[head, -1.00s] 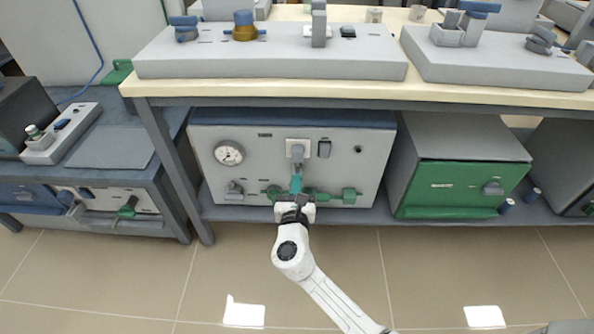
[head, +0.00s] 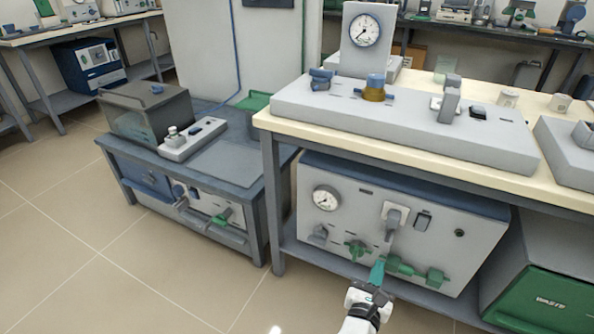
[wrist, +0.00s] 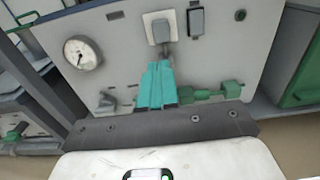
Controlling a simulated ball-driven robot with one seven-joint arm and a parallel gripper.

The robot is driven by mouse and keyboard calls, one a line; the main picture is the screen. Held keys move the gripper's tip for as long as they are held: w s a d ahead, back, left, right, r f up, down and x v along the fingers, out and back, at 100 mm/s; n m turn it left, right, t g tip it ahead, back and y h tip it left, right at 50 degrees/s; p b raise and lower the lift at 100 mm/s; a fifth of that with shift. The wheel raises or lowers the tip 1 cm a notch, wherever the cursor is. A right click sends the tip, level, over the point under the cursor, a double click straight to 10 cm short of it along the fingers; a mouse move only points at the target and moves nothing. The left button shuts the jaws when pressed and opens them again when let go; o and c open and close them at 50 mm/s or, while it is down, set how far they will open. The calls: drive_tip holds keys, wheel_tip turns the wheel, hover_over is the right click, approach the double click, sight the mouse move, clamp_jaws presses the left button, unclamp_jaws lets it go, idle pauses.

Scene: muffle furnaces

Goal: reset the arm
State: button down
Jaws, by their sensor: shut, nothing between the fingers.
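My gripper (head: 377,272) has teal fingers and a white wrist. It is low in front of the grey panel of the muffle furnace unit (head: 466,268) on the lower shelf. In the wrist view the teal fingers (wrist: 157,86) are together and empty, pointing at the panel below a grey plug-like fitting (wrist: 160,28). The panel carries a round gauge (head: 326,198), a green valve knob (head: 355,250) and a green pipe fitting (head: 410,268). The fingers hide a small part of the panel. I cannot tell whether they touch it.
The cream bench top (head: 556,184) overhangs the unit, with a grey console (head: 440,135) on it. A green-fronted box (head: 540,300) stands to the right. A low grey table (head: 225,165) stands to the left. Tiled floor (head: 70,235) is open at the left front.

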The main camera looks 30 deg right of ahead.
drive_tip(key=s+d+f+m+g+y, duration=0.15)
drive_tip(key=s+m+g, duration=0.25)
drive_tip(key=s+m, duration=0.4)
drive_tip(key=s+d+f+m+g+y, duration=0.1)
drive_tip(key=s+d+m+g+y, duration=0.2)
drive_tip(key=s+m, duration=0.45)
drive_tip(key=s+a+f+m+g+y, duration=0.1)
drive_tip(key=s+a+m+g+y, duration=0.15)
drive_tip(key=a+m+y, duration=0.35)
drive_tip(key=s+a+f+m+g+y, duration=0.1)
drive_tip(key=s+a+m+y, duration=0.35)
drive_tip(key=a, duration=0.35)
wheel_tip(320, 180, up, 26)
drive_tip(key=h+p, duration=0.1)
drive_tip(key=p, duration=2.5)
drive_tip(key=shift+w+d, duration=0.15)
drive_tip(key=shift+w, duration=0.1)
drive_tip(key=shift+t, duration=0.25)
